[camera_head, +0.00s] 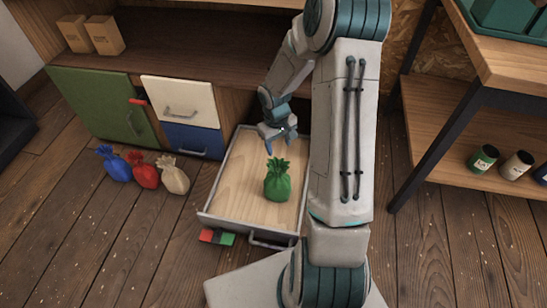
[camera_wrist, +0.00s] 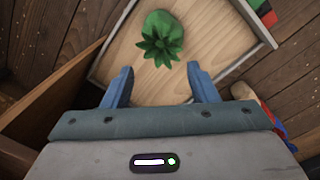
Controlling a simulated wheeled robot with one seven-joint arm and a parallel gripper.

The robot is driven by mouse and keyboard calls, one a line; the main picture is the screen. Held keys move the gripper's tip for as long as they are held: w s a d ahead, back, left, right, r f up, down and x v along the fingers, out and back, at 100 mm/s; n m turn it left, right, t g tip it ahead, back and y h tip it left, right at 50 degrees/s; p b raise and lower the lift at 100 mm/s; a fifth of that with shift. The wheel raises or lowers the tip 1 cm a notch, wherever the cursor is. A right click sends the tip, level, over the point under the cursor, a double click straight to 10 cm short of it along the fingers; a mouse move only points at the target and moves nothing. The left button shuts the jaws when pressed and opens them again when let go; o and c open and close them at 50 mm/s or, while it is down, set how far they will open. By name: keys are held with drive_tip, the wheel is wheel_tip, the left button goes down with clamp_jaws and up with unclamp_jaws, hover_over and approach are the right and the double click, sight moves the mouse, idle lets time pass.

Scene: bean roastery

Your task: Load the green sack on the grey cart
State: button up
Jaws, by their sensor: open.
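The green sack (camera_head: 278,184) stands upright on the wooden floor of a pulled-out drawer (camera_head: 236,184) with pale grey walls. In the wrist view the green sack (camera_wrist: 160,38) lies just beyond my fingertips, its leafy-looking tied top facing the camera. My gripper (camera_head: 281,140) is open and empty, above the back part of the drawer. In the wrist view its two blue fingers (camera_wrist: 160,82) are spread apart, with bare drawer floor between them. I cannot make out a grey cart in either view.
Blue (camera_head: 114,163), red (camera_head: 143,171) and beige (camera_head: 173,175) sacks stand on the floor left of the drawer. A red-and-green item (camera_head: 216,237) is by its front. Shelving (camera_head: 455,130) with several jars stands right. Floor at lower left is clear.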

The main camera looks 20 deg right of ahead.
drive_tip(key=s+a+r+m, duration=0.1)
drive_tip(key=s+a+r, duration=0.4)
drive_tip(key=s+r, duration=0.5)
drive_tip(key=s+a+r+t, duration=0.1)
drive_tip(key=s+a+r, duration=0.4)
drive_tip(key=s+r, duration=0.5)
drive_tip(key=shift+r+m+y, duration=0.25)
drive_tip(key=shift+m+y, duration=0.15)
